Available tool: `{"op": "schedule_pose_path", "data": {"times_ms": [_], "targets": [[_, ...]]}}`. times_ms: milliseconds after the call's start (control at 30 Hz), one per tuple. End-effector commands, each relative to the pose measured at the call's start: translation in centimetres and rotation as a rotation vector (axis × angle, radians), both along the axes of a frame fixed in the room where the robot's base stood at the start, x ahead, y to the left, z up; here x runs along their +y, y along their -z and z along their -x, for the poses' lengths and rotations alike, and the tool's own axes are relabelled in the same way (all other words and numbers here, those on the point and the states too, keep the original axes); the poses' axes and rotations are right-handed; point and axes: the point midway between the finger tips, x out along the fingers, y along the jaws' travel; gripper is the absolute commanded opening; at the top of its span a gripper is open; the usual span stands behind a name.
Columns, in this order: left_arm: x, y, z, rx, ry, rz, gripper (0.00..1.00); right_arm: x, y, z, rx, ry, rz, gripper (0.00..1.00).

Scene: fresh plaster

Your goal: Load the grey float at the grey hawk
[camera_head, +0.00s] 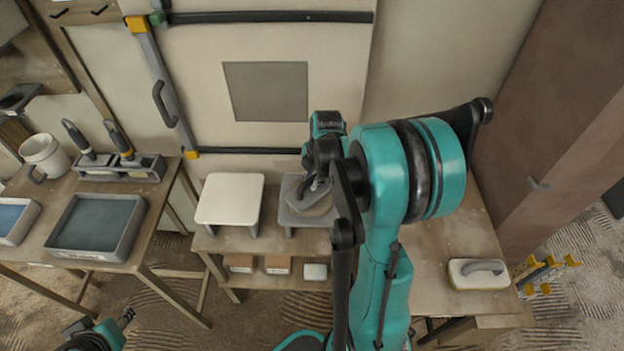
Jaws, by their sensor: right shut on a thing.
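The grey hawk (287,218) is a square grey board standing on the middle table, partly hidden behind my right arm. My right gripper (318,182) is over the hawk, pointing down, and is shut on the grey float (312,205). The float is low over the hawk; whether it touches the board or any plaster is hard to tell. My arm hides the float's right side. Part of my left arm, with a dark tip (126,318), shows at the bottom left corner; its jaws cannot be made out.
A white hawk (229,196) stands just left of the grey one. A white float with a grey handle (480,272) lies at right. The left table holds a tray (97,222), a tool rack (118,168) and a mug (42,155). A grey patch (266,92) is on the wall.

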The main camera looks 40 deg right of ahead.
Motion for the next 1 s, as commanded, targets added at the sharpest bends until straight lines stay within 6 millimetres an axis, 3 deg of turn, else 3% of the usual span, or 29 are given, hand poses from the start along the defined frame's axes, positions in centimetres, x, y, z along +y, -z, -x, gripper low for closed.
{"op": "schedule_pose_path", "data": {"times_ms": [1000], "targets": [[0.00,0.72,0.00,0.000,0.000,0.000,0.40,0.00,0.89,0.00,0.000,0.000,0.000,0.00]]}}
